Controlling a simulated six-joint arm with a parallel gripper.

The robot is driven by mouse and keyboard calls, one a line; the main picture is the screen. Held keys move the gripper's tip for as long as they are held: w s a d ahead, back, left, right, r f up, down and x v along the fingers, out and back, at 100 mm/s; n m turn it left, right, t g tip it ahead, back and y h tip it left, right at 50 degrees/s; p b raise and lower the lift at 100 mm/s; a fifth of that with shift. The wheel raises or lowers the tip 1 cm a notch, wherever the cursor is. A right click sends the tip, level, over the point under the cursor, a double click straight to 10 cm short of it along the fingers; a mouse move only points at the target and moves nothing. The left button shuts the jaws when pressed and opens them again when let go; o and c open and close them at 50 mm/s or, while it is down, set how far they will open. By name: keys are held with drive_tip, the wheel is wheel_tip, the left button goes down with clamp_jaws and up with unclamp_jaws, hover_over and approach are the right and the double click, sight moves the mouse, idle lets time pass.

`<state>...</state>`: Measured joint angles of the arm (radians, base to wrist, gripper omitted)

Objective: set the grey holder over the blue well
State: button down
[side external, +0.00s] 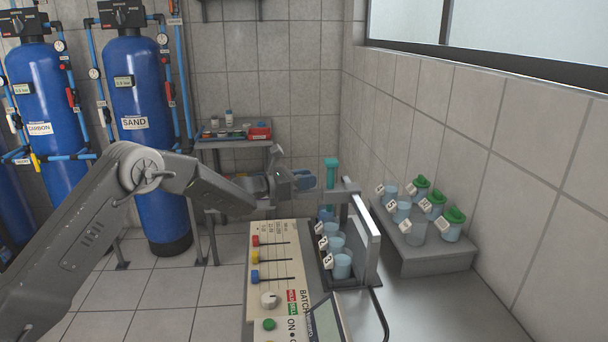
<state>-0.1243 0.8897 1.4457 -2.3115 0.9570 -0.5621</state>
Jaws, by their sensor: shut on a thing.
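The grey holder (345,188) is a light grey bar at the back end of the rack (368,243), with a teal tube (331,174) standing upright at it. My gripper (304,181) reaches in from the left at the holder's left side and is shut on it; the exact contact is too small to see. A blue patch (325,213), which looks like the blue well, shows low under the teal tube, behind the row of beakers. Whether the holder is exactly over it I cannot tell.
Several numbered beakers (342,262) stand in the rack. A control panel (275,270) with sliders lies left of it. Lidded and open cups (452,226) stand on a grey step (425,262) at the right. The front right of the bench (440,305) is clear.

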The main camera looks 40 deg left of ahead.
drive_tip(key=s+d, duration=1.2)
drive_tip(key=shift+d, duration=0.15)
drive_tip(key=shift+s, duration=0.15)
drive_tip(key=c, duration=1.1)
unclamp_jaws()
drive_tip(key=shift+d, duration=0.1)
drive_tip(key=shift+o, duration=1)
drive_tip(key=v, duration=1.4)
